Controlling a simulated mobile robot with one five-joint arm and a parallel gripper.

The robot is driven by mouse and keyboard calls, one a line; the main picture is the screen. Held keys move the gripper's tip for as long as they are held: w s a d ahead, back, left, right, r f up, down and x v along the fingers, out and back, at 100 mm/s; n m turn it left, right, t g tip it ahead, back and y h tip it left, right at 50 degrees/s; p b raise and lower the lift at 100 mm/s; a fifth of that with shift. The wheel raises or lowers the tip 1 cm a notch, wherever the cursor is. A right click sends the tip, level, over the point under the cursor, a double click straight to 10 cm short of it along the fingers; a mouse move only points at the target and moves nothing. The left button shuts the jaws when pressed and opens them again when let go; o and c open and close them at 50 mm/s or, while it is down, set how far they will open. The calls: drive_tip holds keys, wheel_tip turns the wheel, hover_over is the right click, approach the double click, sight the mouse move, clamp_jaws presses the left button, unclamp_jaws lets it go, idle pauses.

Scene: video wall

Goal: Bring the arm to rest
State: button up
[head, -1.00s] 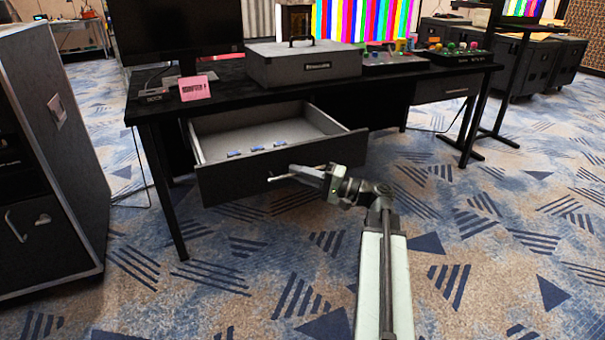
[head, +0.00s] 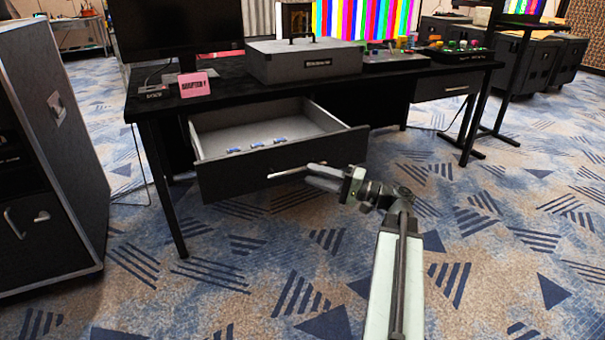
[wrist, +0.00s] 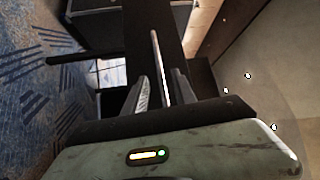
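My gripper (head: 318,177) is just in front of the right end of the open drawer's handle (head: 288,173). In the wrist view its two fingers (wrist: 161,92) stand apart with nothing held between them. The pale handle bar (wrist: 158,60) shows in line with the gap, beyond or between the fingers; I cannot tell whether they touch it. The dark-fronted drawer (head: 235,181) is pulled out under the left part of the desk. Several small blue items (head: 257,146) lie inside near its front.
The black desk (head: 215,97) bears a monitor (head: 178,30), a pink card (head: 195,85), a grey case (head: 303,62) and control panels (head: 455,52). A dark cabinet (head: 50,150) stands at the left. Patterned carpet (head: 490,250) is clear at the front and right.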

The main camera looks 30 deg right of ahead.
drive_tip(key=v, duration=0.2)
drive_tip(key=shift+s+d, duration=0.15)
drive_tip(key=shift+s, duration=0.05)
drive_tip(key=w+a+f+n+g+h+p, duration=0.1)
drive_tip(key=w+a+f+n+g+p, duration=0.3)
drive_tip(key=a, duration=0.6)
drive_tip(key=s+a+f+g+h+p, duration=0.1)
drive_tip(key=a+f+g+h+p, duration=0.15)
drive_tip(key=a+f+g, duration=0.6)
drive_tip(key=s+a+f+n+g+h+p, duration=0.2)
drive_tip(key=s+a+n+g+h+p, duration=0.15)
drive_tip(key=a+h+p, duration=0.4)
wheel_tip(320, 180, up, 38)
drive_tip(key=a+t+h+p, duration=0.1)
drive_tip(key=a+p, duration=0.1)
drive_tip(key=p, duration=3.4)
drive_tip(key=shift+s+a+n+h, duration=0.3)
drive_tip(key=shift+s+n, duration=0.1)
drive_tip(key=shift+n, duration=0.05)
